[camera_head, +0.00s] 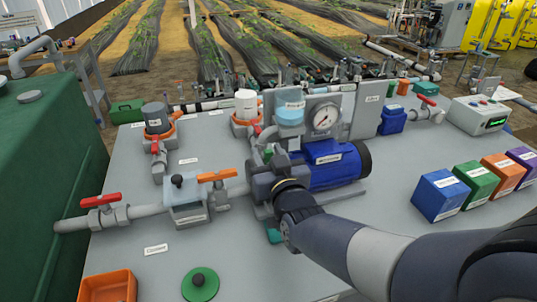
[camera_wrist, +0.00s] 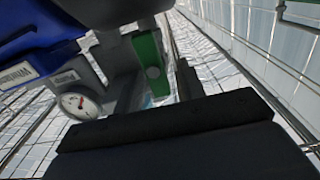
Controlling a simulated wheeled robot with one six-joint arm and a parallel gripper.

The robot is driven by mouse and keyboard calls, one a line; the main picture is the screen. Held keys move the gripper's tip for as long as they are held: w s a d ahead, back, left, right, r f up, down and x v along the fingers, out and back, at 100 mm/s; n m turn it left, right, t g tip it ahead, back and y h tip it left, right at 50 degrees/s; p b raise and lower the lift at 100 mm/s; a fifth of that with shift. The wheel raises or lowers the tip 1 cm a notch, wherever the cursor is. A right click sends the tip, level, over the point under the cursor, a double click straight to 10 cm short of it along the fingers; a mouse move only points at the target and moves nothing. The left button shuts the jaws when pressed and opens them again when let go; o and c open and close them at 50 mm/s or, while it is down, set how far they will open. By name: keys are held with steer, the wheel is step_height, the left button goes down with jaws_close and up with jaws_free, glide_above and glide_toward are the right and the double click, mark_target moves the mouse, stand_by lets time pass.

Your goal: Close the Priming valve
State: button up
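No label in view can be read clearly as the Priming valve. In the wrist view, a green flat part with a round grey knob (camera_wrist: 152,65), perhaps a valve handle, is beside a grey housing with a small label plate (camera_wrist: 66,79). My gripper (camera_wrist: 166,122) shows as a dark block below these parts, and its fingertips cannot be made out. In the head view, my arm reaches in from the lower right and ends at the grey front of the blue pump (camera_head: 335,165). The orange-handled valve (camera_head: 217,175) is left of my arm's end.
A pressure gauge (camera_head: 324,117) stands behind the pump and also shows in the wrist view (camera_wrist: 80,104). A red-handled valve (camera_head: 101,200) is at left. Colored boxes (camera_head: 438,195) stand at right. A green disc (camera_head: 200,284) and orange tray (camera_head: 108,287) are at front.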

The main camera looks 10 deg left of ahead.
jaws_close()
stand_by(0.3)
steer(key=shift+b, duration=0.4)
steer(key=m+b, duration=0.2)
steer(key=b, duration=0.1)
steer(key=m+b, duration=0.1)
steer(key=shift+w+d+f+m+b, duration=0.15)
steer(key=shift+d+f+m+b, duration=0.15)
steer(key=shift+f+m+b, duration=0.1)
steer(key=m+b, duration=0.2)
steer(key=b, duration=0.1)
steer(key=m+b, duration=0.4)
steer(key=b, duration=0.1)
steer(key=shift+w+d+f+b, duration=0.25)
steer(key=shift+d+b, duration=0.05)
steer(key=shift+d, duration=0.05)
steer(key=m+b, duration=0.3)
steer(key=m, duration=0.1)
steer(key=shift+d+f+b, duration=0.15)
steer(key=shift+f+b, duration=0.05)
steer(key=shift+b, duration=0.15)
steer(key=m+b, duration=0.2)
steer(key=m, duration=0.2)
steer(key=shift+w+f, duration=0.1)
steer(key=shift+f, duration=0.05)
steer(key=shift+m, duration=0.3)
